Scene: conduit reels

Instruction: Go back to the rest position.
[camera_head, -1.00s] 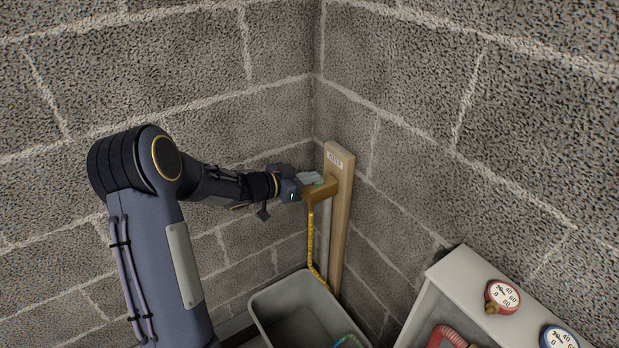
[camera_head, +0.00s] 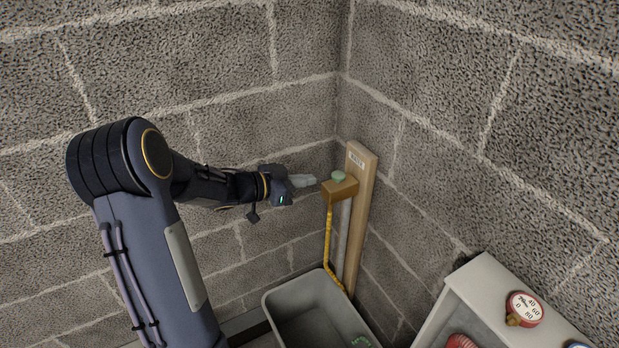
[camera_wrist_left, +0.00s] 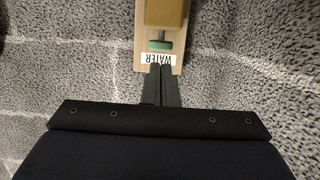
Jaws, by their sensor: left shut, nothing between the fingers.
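My left gripper (camera_head: 304,181) is shut and empty, a short gap to the left of a brass-coloured box (camera_head: 341,189) with a green button-like top (camera_head: 338,175). The box is fixed to an upright wooden board (camera_head: 360,210) in the wall corner. In the left wrist view the shut fingers (camera_wrist_left: 161,82) point toward the board's label (camera_wrist_left: 159,58), which reads WATER, with the green part (camera_wrist_left: 160,45) just beyond. My right gripper is not in view.
A yellow hose (camera_head: 328,245) hangs from the box toward a grey bin (camera_head: 290,293) below. A pale cabinet (camera_head: 480,275) with a red-rimmed gauge (camera_head: 524,308) stands at the lower right. Block walls close the corner; the space above the bin is open.

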